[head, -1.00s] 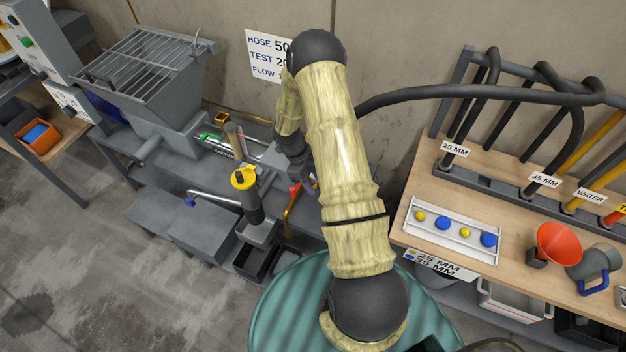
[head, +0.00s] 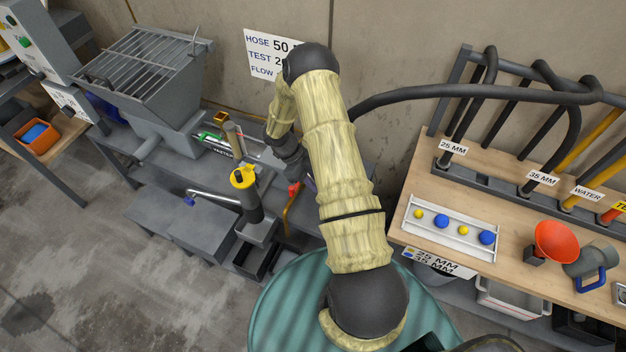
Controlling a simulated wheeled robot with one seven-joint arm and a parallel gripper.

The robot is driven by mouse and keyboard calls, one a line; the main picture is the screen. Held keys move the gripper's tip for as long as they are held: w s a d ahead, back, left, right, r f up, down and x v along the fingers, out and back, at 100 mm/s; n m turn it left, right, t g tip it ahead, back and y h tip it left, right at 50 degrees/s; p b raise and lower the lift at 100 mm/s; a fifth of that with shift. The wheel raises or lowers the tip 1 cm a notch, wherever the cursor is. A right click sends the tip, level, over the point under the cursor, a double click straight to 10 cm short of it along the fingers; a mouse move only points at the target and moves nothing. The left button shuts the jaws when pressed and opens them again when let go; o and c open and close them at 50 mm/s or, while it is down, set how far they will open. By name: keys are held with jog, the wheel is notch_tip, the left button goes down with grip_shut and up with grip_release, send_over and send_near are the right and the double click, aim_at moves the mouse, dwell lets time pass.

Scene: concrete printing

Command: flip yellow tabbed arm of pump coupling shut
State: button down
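The grey pump with a grated hopper (head: 150,65) stands on the bench at the left. Its pipework runs right toward my gripper (head: 302,178), which points down over the bench right of a black upright cylinder with a yellow top (head: 243,177). My arm covers much of this spot, and the fingers are too small and hidden to read. A thin yellow-orange bar (head: 287,216) with a red upper end (head: 294,190) shows just below my gripper. I cannot tell whether it is a coupling arm. No yellow tabbed arm can be made out clearly.
A green drum (head: 275,310) stands close in front. A wooden table (head: 410,222) at the right holds a white tray (head: 420,233) with blue and yellow balls, and an orange funnel (head: 556,241). A black hose (head: 430,92) runs behind my arm.

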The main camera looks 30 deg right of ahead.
jog(key=c, duration=1.3)
grip_release()
jog(key=shift+w+r, duration=0.1)
jog(key=b+v, duration=0.3)
jog(key=v, duration=1.4)
jog(key=shift+r, duration=0.15)
